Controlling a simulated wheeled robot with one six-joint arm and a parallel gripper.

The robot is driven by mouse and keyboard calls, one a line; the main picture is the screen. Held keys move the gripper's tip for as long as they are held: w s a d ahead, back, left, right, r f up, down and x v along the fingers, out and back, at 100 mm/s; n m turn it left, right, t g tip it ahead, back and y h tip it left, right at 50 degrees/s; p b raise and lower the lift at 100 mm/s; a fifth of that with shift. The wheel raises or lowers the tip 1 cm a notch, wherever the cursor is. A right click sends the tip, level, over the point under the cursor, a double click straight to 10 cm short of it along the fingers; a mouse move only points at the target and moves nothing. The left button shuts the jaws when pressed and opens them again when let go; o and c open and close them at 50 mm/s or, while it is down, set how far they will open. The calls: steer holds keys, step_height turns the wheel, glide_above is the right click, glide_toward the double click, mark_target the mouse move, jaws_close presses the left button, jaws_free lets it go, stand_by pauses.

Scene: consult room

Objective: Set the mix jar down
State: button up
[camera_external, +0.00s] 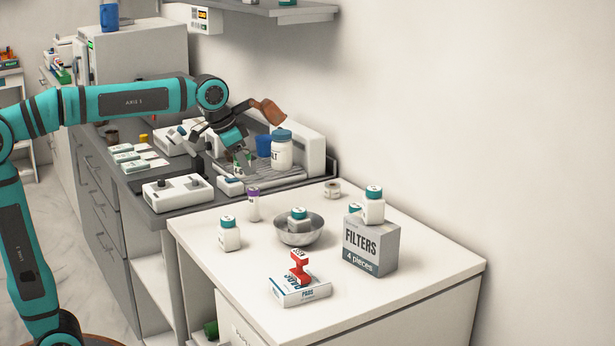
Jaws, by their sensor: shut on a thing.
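My gripper (239,156) points down over the ridged grey tray (285,177) on the dark counter. It is shut on a small pale and green thing, which I take for the mix jar (247,167). The fingers and wrist hide much of it, and its label is too small to read. I cannot tell whether it touches the tray or hangs just above it.
A blue cup (263,145) stands behind the gripper. A white device with knobs (178,192) is at the front left.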

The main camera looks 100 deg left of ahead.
steer(key=w+a+f, duration=0.1)
steer(key=w+a, duration=0.3)
steer(key=w, duration=0.7)
steer(key=w+a+f, duration=0.2)
steer(key=w+a, duration=0.2)
steer(key=w, duration=0.8)
steer(key=shift+n, duration=0.3)
steer(key=shift+d+f, duration=0.15)
steer(key=shift+f, duration=2.1)
steer(key=shift+d+f, duration=0.1)
steer(key=shift+f, duration=2.1)
steer(key=shift+f, duration=0.1)
steer(key=o, duration=1)
steer(key=shift+c, duration=0.2)
steer(key=v, duration=1.2)
steer(key=shift+d, duration=0.2)
